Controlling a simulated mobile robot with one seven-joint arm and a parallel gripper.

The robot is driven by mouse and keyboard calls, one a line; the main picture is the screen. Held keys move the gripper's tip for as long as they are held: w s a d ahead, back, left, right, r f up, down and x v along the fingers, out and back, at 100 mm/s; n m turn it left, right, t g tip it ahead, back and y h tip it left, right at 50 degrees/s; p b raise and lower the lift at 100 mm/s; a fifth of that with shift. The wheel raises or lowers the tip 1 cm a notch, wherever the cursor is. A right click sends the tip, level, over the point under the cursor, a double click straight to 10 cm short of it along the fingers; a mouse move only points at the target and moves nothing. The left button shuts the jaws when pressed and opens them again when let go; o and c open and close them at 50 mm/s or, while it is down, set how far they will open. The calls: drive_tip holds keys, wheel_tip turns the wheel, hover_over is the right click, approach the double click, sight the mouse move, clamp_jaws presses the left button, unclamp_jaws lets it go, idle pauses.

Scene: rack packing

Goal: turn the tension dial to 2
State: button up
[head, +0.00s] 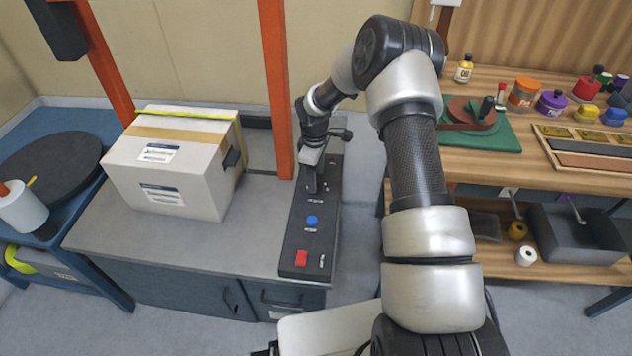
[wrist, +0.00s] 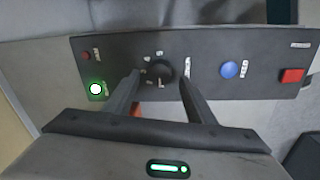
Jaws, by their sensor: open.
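The tension dial (wrist: 158,71) is a small round black knob on a dark control panel (wrist: 211,55), with small white marks around it. I cannot tell which number it points to. My gripper (wrist: 160,80) is open, with one finger on each side of the dial in the wrist view; I cannot tell whether they touch it. In the head view, the panel (head: 294,236) runs along the right end of the grey counter. There my gripper (head: 309,186) reaches down over the panel's far part and hides the dial.
The panel also has a blue button (wrist: 229,69), a red square button (wrist: 291,76), a lit green button (wrist: 96,88) and a small red light (wrist: 86,56). A strapped carton (head: 165,170) stands left of the panel, near an orange post (head: 276,90). A wooden workbench (head: 480,160) stands right.

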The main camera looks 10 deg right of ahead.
drive_tip(key=shift+w+f, duration=0.1)
drive_tip(key=shift+f, duration=1.1)
drive_tip(key=c, duration=1)
drive_tip(key=shift+c, duration=0.2)
drive_tip(key=shift+b, duration=0.3)
drive_tip(key=m+b, duration=0.1)
drive_tip(key=m, duration=0.2)
drive_tip(key=shift+f+m+b, duration=0.1)
drive_tip(key=shift+m+b, duration=0.3)
drive_tip(key=m+b, duration=0.1)
drive_tip(key=m, duration=0.3)
drive_tip(key=shift+w+m+b, duration=0.1)
drive_tip(key=shift+m+b, duration=0.2)
drive_tip(key=shift+m, duration=0.1)
drive_tip(key=shift+d, duration=0.1)
